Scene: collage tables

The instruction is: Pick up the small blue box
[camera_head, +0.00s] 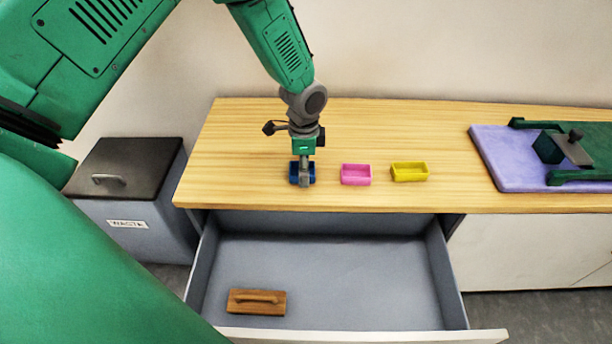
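The small blue box (311,173) sits on the wooden tabletop, left of the pink and yellow boxes. My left gripper (304,180) points down right over it, and its fingers cover the middle of the box. The fingertips are at the height of the box, but I cannot tell whether they are closed on its wall or only beside it. The box appears to rest on the table. My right gripper is not in view.
A pink box (356,175) and a yellow box (409,172) stand to the right. A purple mat (497,165) with a green device lies farther right. An open drawer (350,275) below holds a wooden block with a handle (256,302). A waste bin (140,210) stands left.

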